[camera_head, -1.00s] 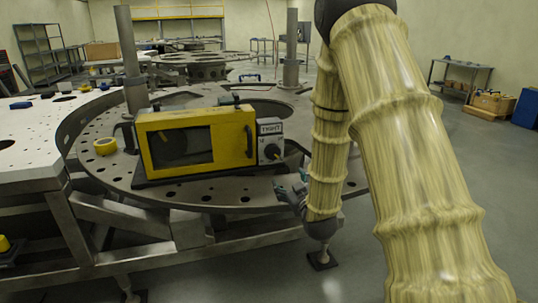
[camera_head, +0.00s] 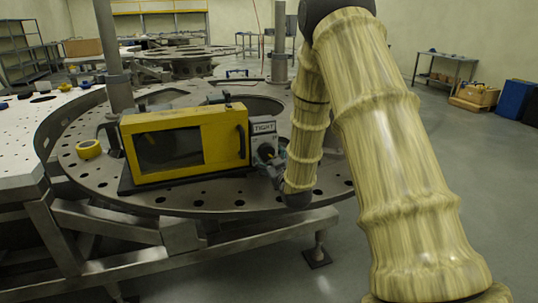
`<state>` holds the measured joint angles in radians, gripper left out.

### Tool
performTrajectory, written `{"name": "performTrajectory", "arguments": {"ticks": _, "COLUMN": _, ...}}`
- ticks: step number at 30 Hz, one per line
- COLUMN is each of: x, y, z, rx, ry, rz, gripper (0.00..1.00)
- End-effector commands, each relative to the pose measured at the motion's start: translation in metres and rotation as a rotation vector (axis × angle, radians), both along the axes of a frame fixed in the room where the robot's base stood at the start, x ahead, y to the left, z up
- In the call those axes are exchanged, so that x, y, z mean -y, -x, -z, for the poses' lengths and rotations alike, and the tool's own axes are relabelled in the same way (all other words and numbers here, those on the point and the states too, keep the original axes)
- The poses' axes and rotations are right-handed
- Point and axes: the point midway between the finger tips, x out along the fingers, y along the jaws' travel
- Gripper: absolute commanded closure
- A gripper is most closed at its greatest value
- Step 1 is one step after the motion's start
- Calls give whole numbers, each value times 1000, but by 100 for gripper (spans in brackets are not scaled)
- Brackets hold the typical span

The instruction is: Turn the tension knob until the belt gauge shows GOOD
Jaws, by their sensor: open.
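A yellow box (camera_head: 220,137) with a dark window stands on the round turret plate (camera_head: 110,175). At its right end is a grey panel with a gauge label (camera_head: 264,127) that reads TIGHT. Below the label is the dark tension knob (camera_head: 266,152), partly covered by my gripper. My gripper (camera_head: 272,164) is open at the knob, its fingers close to it. I cannot tell whether the fingers touch the knob. My arm hides the area just right of the panel.
A yellow tape roll (camera_head: 89,149) lies on the plate left of the box. Grey posts (camera_head: 112,55) rise behind the box. Open floor (camera_head: 480,200) lies to the right. A side table (camera_head: 445,62) and blue bins (camera_head: 515,97) stand at the far right.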

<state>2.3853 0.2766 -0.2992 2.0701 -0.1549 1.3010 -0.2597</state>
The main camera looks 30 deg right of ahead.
Motion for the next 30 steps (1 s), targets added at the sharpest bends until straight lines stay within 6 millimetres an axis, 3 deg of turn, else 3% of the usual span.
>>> {"name": "performTrajectory", "arguments": {"ticks": 7, "x": 7, "y": -24, "z": 0, "rx": 0, "ry": 0, "rz": 1, "gripper": 26}}
{"name": "performTrajectory", "arguments": {"ticks": 19, "x": 9, "y": -28, "z": 0, "rx": -1, "ry": 0, "rz": 3, "gripper": 26}}
{"name": "performTrajectory", "arguments": {"ticks": 26, "x": 9, "y": -28, "z": 0, "rx": -1, "ry": 0, "rz": 3, "gripper": 68}}
{"name": "performTrajectory", "arguments": {"ticks": 30, "x": 9, "y": -28, "z": 0, "rx": 0, "ry": 0, "rz": 2, "gripper": 72}}
